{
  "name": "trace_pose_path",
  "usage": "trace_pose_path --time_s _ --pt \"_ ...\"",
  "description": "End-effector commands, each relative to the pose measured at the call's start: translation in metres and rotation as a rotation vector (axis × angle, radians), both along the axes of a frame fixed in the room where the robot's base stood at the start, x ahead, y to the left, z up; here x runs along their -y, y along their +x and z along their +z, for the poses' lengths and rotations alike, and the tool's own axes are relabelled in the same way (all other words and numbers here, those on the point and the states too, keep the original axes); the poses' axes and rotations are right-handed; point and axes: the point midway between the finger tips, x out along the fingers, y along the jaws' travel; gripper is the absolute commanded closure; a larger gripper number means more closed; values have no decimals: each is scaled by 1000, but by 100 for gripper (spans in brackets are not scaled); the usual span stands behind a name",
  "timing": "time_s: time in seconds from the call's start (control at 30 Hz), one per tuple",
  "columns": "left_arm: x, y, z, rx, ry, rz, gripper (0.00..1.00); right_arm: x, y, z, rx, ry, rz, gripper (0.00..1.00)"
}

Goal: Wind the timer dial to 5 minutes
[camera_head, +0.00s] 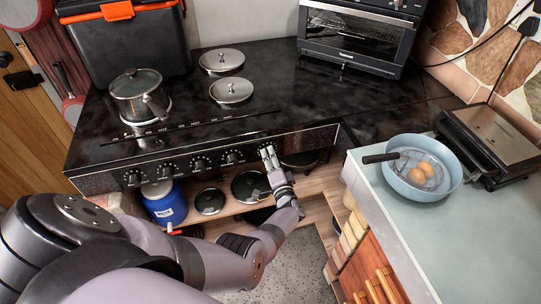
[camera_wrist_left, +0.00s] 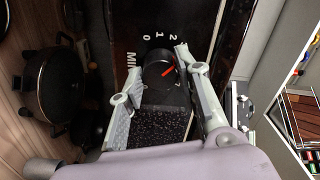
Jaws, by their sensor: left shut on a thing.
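The timer dial (camera_wrist_left: 157,74) is a dark round knob with a red pointer line on the stove's front panel. Around it are white digits, among them 0, 1 and 2, and lettering starting "MIN". The red line slants to the upper right in the left wrist view, past the 2. My left gripper (camera_wrist_left: 159,64) has one finger on each side of the dial and is shut on it. In the head view my left gripper (camera_head: 268,155) is at the right end of the knob row and hides the dial. My right gripper is not in view.
The black stove (camera_head: 290,100) carries a lidded pot (camera_head: 137,88). Several other knobs line its front panel, left of my gripper. Below are shelves with pans and a blue canister (camera_head: 164,205). A counter (camera_head: 405,240) with a blue bowl (camera_head: 430,188) of eggs stands close on the right.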

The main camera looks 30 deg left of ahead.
Motion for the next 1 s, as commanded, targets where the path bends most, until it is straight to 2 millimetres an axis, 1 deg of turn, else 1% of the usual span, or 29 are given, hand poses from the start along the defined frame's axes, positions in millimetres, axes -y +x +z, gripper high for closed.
trace_pose_path --time_s 0.2,0.6,0.8,1.0 --pt "1 1 1 -157 132 -2 97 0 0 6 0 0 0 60" --pt "0 1 1 -431 368 0 97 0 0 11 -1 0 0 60" --pt "0 0 0 -537 458 -1 97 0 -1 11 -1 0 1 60" --pt "0 1 1 -606 518 -1 97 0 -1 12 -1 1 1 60"
